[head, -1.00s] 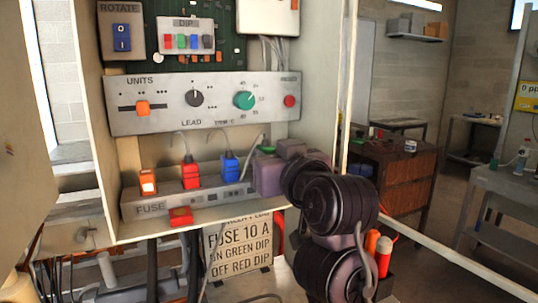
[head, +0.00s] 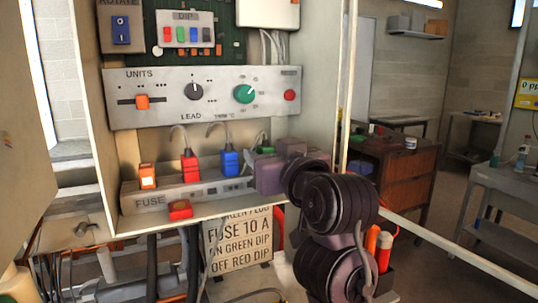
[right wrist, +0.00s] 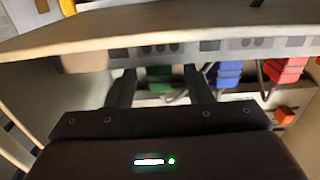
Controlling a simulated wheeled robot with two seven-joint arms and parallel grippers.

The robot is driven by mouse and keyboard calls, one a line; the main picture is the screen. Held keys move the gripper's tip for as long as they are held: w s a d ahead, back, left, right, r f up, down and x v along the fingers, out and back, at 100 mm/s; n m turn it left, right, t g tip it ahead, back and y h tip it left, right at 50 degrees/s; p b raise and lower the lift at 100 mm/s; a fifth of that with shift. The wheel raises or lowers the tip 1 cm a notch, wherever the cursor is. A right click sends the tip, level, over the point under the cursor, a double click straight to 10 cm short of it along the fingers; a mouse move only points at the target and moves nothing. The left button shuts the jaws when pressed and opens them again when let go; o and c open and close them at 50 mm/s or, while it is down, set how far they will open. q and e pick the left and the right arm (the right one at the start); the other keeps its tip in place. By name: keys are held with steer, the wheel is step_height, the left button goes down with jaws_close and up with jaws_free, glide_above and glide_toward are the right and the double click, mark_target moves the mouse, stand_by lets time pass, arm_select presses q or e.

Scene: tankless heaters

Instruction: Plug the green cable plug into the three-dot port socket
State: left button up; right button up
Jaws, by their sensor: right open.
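The green plug (head: 263,139) shows just above my right gripper (head: 266,160) at the right end of the grey socket strip (head: 196,191), with a short bent cable at its top. In the right wrist view the green plug (right wrist: 158,76) stands between the two dark, spread fingers of my right gripper (right wrist: 159,86). It lines up with the three-dot mark (right wrist: 160,48) on the strip's edge. The gripper covers that socket in the head view. I cannot tell how deep the plug sits. My left gripper is not in view.
A blue plug (head: 230,163) and a red plug (head: 190,169) stand in the strip left of the green one. A lit orange switch (head: 147,176) is at the strip's left end. The cabinet's right wall (head: 322,75) is close beside my right arm.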

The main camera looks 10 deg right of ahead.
steer(key=s+d+b, duration=0.1)
steer(key=s, duration=0.6)
steer(key=shift+s+d, duration=0.25)
steer(key=shift+s, duration=0.05)
